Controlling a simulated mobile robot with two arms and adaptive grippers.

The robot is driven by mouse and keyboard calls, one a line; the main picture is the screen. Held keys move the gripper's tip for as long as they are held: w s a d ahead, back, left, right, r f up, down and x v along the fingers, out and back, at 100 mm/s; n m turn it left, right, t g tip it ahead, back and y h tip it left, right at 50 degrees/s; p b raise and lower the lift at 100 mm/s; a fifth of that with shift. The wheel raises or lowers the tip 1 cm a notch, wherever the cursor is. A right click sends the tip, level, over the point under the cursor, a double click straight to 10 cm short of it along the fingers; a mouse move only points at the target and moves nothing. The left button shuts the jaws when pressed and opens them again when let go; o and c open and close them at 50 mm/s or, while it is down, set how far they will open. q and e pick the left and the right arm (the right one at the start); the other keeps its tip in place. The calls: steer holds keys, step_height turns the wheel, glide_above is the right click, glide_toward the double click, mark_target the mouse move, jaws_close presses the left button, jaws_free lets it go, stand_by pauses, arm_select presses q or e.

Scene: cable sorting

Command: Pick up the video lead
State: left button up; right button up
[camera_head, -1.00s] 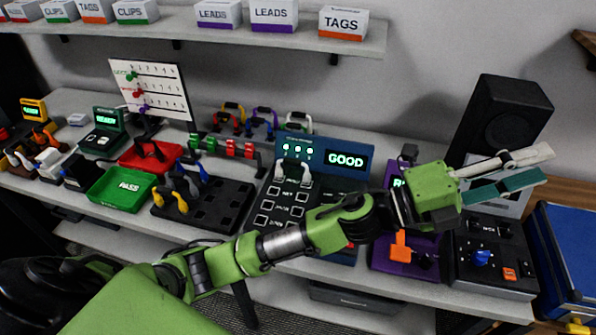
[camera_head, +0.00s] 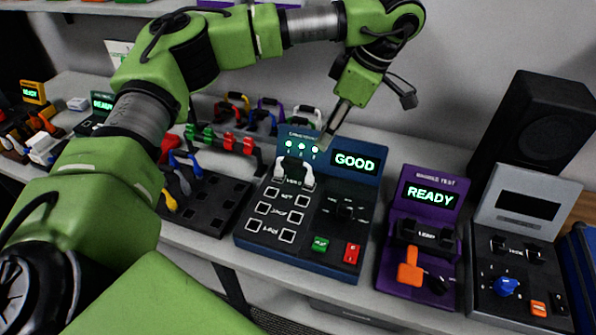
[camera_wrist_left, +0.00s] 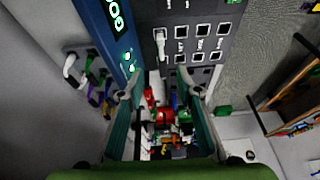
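The video lead (camera_head: 281,168) is a short white lead seated at the top left of the blue cable tester (camera_head: 250,237), above its VIDEO label. The tester's screen reads GOOD and its small lights are green. In the left wrist view a white plug (camera_wrist_left: 160,44) shows on the dark panel, beyond the fingertips. My left gripper (camera_head: 331,138) points down in front of the tester's screen, up and to the right of the lead and apart from it. In the left wrist view its two fingers (camera_wrist_left: 155,86) are spread with nothing held. My right gripper is not in view.
A purple tester (camera_head: 432,180) reading READY and a grey unit (camera_head: 540,190) stand to the right. A black rack (camera_head: 225,205) and several coloured leads (camera_head: 268,112) lie left and behind. A black speaker (camera_head: 545,120) stands at the back right.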

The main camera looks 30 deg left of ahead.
mark_target(294, 159)
arm_select(q)
steer(key=shift+y, duration=0.3)
steer(key=a+f, duration=0.1)
steer(key=f, duration=0.1)
steer(key=a+f+p, duration=0.1)
steer(key=a+f, duration=0.1)
steer(key=s+a+f, duration=0.1)
steer(key=a+f, duration=0.1)
steer(key=f, duration=0.1)
steer(key=shift+s+a+p, duration=0.1)
steer(key=shift+p, duration=0.3)
steer(key=x, duration=0.1)
steer(key=p+x, duration=0.1)
steer(key=x, duration=0.1)
steer(key=p+x, duration=0.1)
steer(key=shift+s+a, duration=0.4)
steer(key=shift+f, duration=0.2)
steer(key=shift+w, duration=0.1)
jaws_close()
